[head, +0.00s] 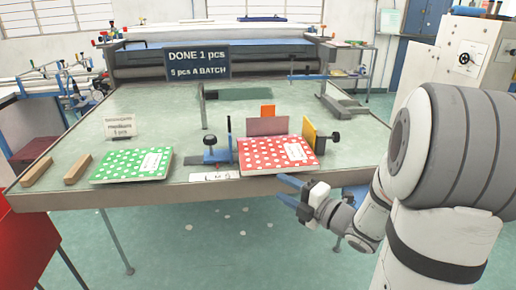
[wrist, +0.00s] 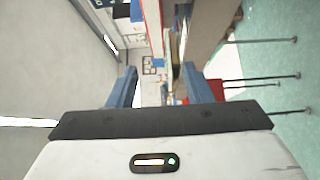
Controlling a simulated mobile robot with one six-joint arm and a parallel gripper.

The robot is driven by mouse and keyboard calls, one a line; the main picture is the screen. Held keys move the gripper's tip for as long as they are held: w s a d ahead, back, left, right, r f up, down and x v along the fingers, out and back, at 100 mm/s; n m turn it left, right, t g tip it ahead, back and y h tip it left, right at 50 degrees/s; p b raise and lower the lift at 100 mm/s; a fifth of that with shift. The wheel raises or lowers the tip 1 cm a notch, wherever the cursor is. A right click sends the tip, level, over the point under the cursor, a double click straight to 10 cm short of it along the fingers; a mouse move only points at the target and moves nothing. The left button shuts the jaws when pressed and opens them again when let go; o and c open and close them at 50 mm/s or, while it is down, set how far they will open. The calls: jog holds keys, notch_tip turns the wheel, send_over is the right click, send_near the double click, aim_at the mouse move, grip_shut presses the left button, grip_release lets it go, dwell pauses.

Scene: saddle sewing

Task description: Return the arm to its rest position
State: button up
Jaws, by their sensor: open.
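My gripper (head: 284,190) is at the front edge of the work table (head: 190,197), in front of the red dotted piece, in the head view. Its two blue fingers are apart with nothing between them. In the wrist view the open fingers (wrist: 158,88) also show, with the room beyond and no object held. My white arm is folded at the right side of the head view and hides part of the table's right end.
A red dotted piece (head: 262,161) lies by a blue clamp (head: 214,151) and a yellow plate (head: 309,138). A green dotted piece (head: 130,166) and two wooden bars (head: 77,170) lie left. A sign (head: 197,63) reads "DONE 1 pcs". Floor in front is mostly clear.

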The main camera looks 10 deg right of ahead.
jog(key=d+r+m+g+h+p, duration=0.25)
jog(key=d+m+h, duration=0.35)
jog(key=m+h, duration=0.7)
jog(key=s+a+m+g+p, duration=0.1)
jog(key=s+a+m+g, duration=0.2)
jog(key=s+m, duration=0.3)
jog(key=s+a+m+g+y+p, duration=0.1)
jog(key=s+a+m+g, duration=0.2)
jog(key=s, duration=0.9)
jog(key=m+g, duration=0.3)
jog(key=shift+s+a+f+m+y+p, duration=0.2)
jog(key=shift+a+m+y+p, duration=0.1)
jog(key=shift+a+m+p, duration=0.1)
jog(key=shift+d, duration=0.1)
jog(key=shift+c, duration=0.6)
